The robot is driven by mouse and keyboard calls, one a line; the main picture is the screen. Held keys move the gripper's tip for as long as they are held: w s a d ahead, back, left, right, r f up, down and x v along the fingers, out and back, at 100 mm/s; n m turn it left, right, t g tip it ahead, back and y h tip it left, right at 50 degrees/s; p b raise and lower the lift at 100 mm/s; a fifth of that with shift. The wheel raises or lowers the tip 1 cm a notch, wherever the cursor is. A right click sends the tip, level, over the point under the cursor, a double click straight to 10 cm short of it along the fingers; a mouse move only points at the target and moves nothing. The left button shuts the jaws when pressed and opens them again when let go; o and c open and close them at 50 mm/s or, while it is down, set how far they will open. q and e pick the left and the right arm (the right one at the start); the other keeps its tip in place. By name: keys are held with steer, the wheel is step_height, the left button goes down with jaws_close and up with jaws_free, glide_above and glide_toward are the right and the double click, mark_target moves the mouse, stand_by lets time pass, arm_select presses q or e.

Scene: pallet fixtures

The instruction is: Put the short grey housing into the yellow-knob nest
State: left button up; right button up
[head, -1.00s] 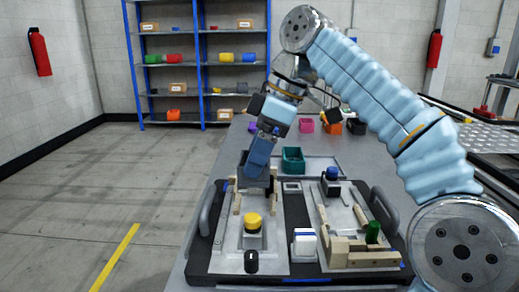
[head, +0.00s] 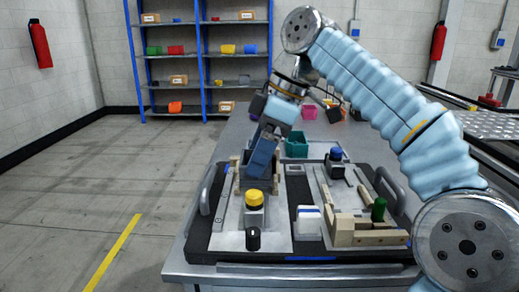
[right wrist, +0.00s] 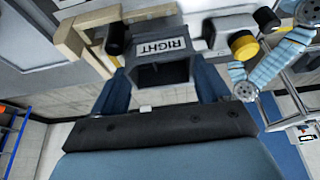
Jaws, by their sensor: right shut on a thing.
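My right gripper (head: 258,172) is shut on the short grey housing (head: 250,180), a dark, hollow box. In the right wrist view the housing (right wrist: 160,74) sits between the two blue fingers, beside a white label reading RIGHT. The gripper holds it low over the left plate, just behind the yellow knob (head: 254,199), between light wooden blocks (head: 234,170) of the nest. The yellow knob also shows in the right wrist view (right wrist: 243,45). The arm hides part of the nest, so I cannot tell whether the housing is seated. My left gripper is out of view.
A black knob (head: 253,238) stands in front of the yellow one. To the right are a white-and-blue block (head: 308,220), a blue knob (head: 335,154), a green cylinder (head: 378,208) and a wooden-railed fixture (head: 365,233). A teal bin (head: 296,145) stands behind.

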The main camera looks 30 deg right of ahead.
steer(key=shift+f, duration=0.15)
stand_by(0.5)
steer(key=shift+f+b, duration=0.35)
steer(key=shift+f, duration=0.05)
steer(key=o, duration=1.1)
steer(key=shift+s, duration=0.1)
steer(key=shift+p+v, duration=1.55)
steer(key=shift+v, duration=2.3)
